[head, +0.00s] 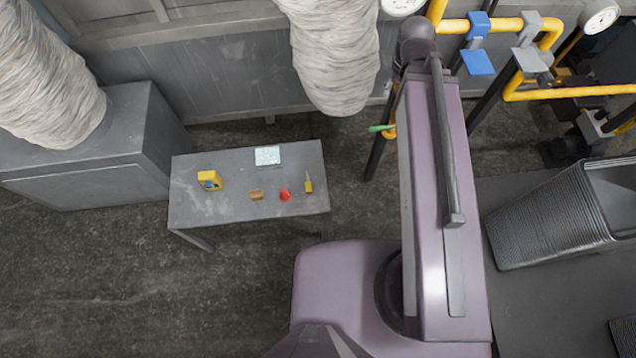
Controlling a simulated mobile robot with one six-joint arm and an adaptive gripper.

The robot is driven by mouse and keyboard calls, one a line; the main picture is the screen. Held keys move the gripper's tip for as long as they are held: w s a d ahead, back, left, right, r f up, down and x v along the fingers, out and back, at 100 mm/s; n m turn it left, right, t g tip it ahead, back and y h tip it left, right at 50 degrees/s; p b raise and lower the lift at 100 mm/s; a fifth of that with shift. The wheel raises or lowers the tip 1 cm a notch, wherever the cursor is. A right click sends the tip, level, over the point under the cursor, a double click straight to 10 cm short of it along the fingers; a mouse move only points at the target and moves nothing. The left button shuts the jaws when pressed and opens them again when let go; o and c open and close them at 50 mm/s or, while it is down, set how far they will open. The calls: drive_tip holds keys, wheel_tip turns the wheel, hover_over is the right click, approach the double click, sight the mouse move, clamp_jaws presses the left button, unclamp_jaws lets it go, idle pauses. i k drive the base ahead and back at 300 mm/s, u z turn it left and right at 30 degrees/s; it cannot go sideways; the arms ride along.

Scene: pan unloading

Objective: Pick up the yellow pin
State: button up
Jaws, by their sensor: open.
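In the head view, a small yellow thing with a thin raised tip (308,185), which looks like the yellow pin, is at the right end of the small grey table (240,208). It is too small to make out in detail. It stands apart from the red thing to its left. My gripper does not show in this view.
Left of the pin on the table are a red thing (284,194), a brown block (256,195), a pale card-like piece (267,156) and a yellow device (209,180). A ribbed grey bin (545,225) stands at right. Yellow pipes (565,92) run at upper right.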

sight(309, 189)
drive_tip(key=z, duration=0.25)
drive_tip(key=k, duration=1.85)
drive_tip(key=u, duration=0.45)
drive_tip(key=i, duration=1)
drive_tip(key=u, duration=0.1)
